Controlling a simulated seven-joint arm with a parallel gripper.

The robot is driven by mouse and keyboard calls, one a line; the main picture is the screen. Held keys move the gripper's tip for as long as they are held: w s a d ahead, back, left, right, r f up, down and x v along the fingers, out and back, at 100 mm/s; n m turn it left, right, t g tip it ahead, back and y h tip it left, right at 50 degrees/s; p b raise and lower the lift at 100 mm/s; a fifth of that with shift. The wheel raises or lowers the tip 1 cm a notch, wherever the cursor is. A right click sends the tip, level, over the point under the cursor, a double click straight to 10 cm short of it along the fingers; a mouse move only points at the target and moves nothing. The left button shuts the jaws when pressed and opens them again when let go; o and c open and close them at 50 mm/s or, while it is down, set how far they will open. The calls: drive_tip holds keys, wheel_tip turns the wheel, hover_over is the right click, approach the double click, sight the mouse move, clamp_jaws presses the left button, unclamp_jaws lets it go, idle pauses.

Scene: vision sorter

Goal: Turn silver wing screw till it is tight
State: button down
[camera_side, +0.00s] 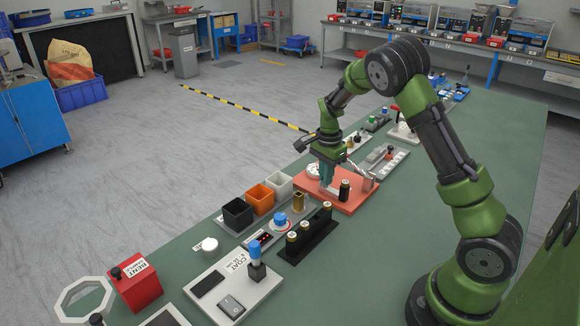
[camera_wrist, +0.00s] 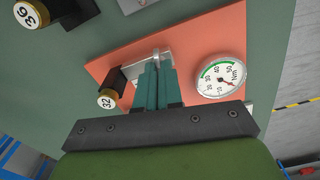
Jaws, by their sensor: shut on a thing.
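The silver wing screw (camera_wrist: 156,53) shows only in part in the wrist view, at the tips of my fingers. Its lower part is hidden by them. My gripper (camera_wrist: 160,72) has two teal fingers close together, shut on the wing screw. In the side view my gripper (camera_side: 327,186) points down over the salmon-red plate (camera_side: 352,204), and the screw cannot be made out. A round white Nm gauge (camera_wrist: 218,80) is on the plate, right of my fingers. Its green arc is at the upper left and its red needle points to the lower right.
A cap marked 36 (camera_wrist: 30,14) is farther left. A black rack with brass-capped pieces (camera_side: 307,239) and coloured bins (camera_side: 260,198) stand nearby.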

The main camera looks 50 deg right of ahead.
drive_tip(key=shift+m, duration=0.9)
drive_tip(key=c, duration=1.3)
unclamp_jaws()
wheel_tip(320, 180, up, 17)
